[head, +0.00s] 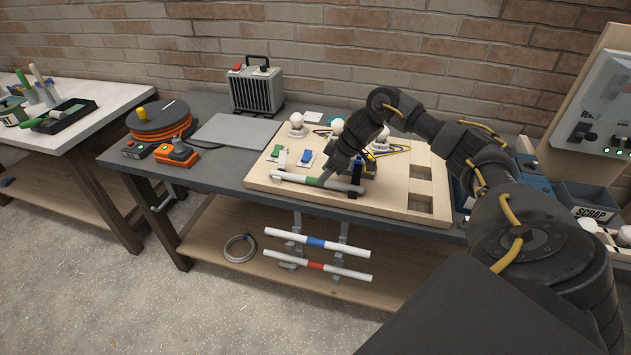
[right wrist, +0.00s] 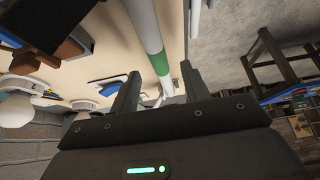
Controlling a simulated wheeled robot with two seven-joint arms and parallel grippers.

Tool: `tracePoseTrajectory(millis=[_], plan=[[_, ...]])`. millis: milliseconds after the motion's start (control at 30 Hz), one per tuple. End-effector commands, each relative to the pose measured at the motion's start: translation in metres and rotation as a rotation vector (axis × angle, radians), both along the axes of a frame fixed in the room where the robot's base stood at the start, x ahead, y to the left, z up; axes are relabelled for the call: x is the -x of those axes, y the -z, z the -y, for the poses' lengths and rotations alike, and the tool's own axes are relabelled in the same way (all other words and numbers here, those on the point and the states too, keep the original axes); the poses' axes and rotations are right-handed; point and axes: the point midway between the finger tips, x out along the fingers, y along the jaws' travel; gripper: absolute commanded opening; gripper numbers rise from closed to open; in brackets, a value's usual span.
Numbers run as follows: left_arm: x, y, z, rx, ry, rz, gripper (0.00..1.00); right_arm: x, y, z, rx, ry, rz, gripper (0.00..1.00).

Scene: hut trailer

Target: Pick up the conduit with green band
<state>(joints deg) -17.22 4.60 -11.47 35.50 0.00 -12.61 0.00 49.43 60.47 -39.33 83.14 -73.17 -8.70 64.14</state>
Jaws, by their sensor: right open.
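The white conduit with a green band (head: 314,182) lies across clips along the front of the pale wooden board (head: 262,178) in the head view. My right gripper (head: 327,178) is over it, beside the green band. In the right wrist view the conduit (right wrist: 146,27) runs between the two open fingers of my right gripper (right wrist: 160,90), with the green band a little ahead of the fingertips. Whether the fingers touch the conduit cannot be told. My left gripper is not in view.
Below the board, a blue-banded conduit (head: 316,242) and a red-banded conduit (head: 316,266) rest on brackets. White bulbs (head: 297,120) and switches stand on the board. A grey heater (head: 256,88) and orange cable reel (head: 160,121) are behind left. The grey plate's area (head: 236,133) is clear.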

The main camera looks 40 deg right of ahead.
Motion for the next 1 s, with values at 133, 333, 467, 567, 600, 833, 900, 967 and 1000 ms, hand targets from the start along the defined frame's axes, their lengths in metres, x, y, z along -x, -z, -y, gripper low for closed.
tracePoseTrajectory(millis=[133,333,467,567,600,833,900,967,1000], plan=[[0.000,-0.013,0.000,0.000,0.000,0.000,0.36,-0.011,0.018,-0.007,-0.002,0.002,-0.003,0.46],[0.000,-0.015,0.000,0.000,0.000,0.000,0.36,-0.017,0.033,-0.011,0.000,0.000,0.000,0.46],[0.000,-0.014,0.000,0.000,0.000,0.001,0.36,-0.018,0.034,-0.011,0.000,0.000,0.000,0.46],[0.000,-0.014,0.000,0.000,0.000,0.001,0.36,-0.018,0.033,-0.011,0.000,0.000,0.000,0.44],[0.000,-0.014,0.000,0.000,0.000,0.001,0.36,-0.018,0.033,-0.011,-0.001,0.000,0.001,0.39],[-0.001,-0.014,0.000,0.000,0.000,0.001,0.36,-0.018,0.033,-0.011,-0.001,0.000,0.001,0.08],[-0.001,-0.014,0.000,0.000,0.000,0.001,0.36,-0.018,0.033,-0.011,-0.001,0.000,0.001,0.00],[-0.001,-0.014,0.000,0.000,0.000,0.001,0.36,-0.018,0.033,-0.011,-0.001,0.000,0.001,0.00],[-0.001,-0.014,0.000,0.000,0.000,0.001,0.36,-0.018,0.033,-0.011,-0.001,0.000,0.001,0.00]])
